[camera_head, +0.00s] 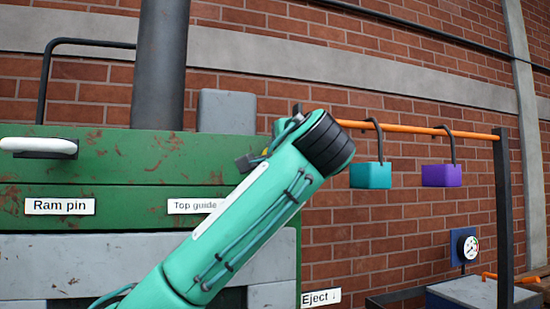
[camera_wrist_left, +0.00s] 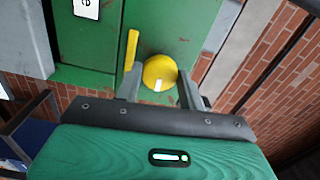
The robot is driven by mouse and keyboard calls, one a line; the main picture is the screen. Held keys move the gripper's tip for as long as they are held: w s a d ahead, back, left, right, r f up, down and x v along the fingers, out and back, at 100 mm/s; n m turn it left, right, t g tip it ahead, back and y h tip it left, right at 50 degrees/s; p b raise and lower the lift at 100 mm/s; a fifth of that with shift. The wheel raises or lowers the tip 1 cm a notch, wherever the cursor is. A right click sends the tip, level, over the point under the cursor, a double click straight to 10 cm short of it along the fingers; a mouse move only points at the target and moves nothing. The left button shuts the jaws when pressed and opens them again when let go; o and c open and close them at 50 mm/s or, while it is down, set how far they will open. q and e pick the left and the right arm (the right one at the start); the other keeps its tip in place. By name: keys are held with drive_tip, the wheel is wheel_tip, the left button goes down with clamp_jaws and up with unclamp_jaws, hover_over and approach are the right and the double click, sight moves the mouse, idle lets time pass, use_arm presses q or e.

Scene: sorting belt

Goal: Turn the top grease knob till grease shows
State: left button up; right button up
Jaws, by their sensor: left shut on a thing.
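A round yellow knob (camera_wrist_left: 160,70) with a white mark sits on the machine's green side in the left wrist view. My left gripper (camera_wrist_left: 160,82) has a grey finger on either side of the knob and is shut on it. In the head view my left arm crosses the middle and hides the knob. The label "Top guide" (camera_head: 188,206) shows on the green machine (camera_head: 110,170), its right end covered by my arm. I cannot make out any grease at this size. My right gripper is not in view.
A yellow bar (camera_wrist_left: 131,48) stands just left of the knob. An orange rail (camera_head: 410,128) at the right carries a teal block (camera_head: 370,176) and a purple block (camera_head: 441,176) on hooks. A gauge (camera_head: 468,247) and a dark post (camera_head: 503,210) stand at the far right.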

use_arm(q)
drive_tip(key=o, duration=1)
drive_tip(key=shift+d, duration=0.15)
drive_tip(key=b+v, duration=0.5)
drive_tip(key=v, duration=0.9)
